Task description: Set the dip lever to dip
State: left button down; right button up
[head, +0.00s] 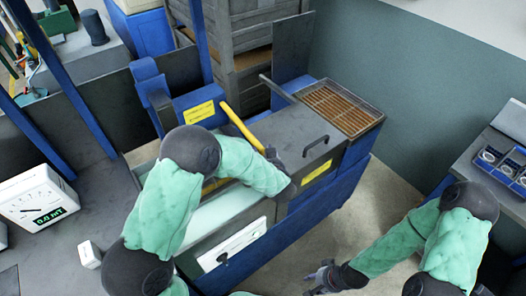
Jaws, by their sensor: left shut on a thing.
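A yellow lever (241,127) slants down to the right across the top of the blue and grey machine (295,128). I take it to be the dip lever; no label on it can be read. My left gripper (272,155) is at the lever's lower end and is shut on it. The wrist and forearm hide part of the grip. My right gripper (320,279) is low in the picture, in front of the machine and away from it. Its fingers are small and dark, so their opening is unclear.
A brown grate (341,107) lies at the machine's right end, near a dark handle (316,145) on a grey cover. A white gauge box (38,200) stands at left. A bench with a blue tray (502,165) is at right. Bare floor (385,190) lies between.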

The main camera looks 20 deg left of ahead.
pick_arm(q)
jog(key=w+a+r+g+h+p, duration=0.1)
jog(key=w+a+r+p, duration=0.1)
jog(key=r+p, duration=1)
jog(key=w+a+r+n+g+h+p, duration=0.1)
jog(key=w+a+r+g+p, duration=0.1)
jog(key=r+p, duration=1)
jog(key=a+p, duration=0.1)
jog(key=p, duration=0.8)
jog(key=shift+w+a+r+h, duration=0.2)
jog(key=shift+a+h, duration=0.05)
jog(key=shift+h, duration=0.15)
jog(key=shift+r, duration=0.1)
jog(key=c, duration=0.9)
grip_release()
jog(key=shift+w, duration=0.1)
jog(key=shift+o, duration=1)
jog(key=shift+a, duration=0.2)
jog(key=v, duration=1.2)
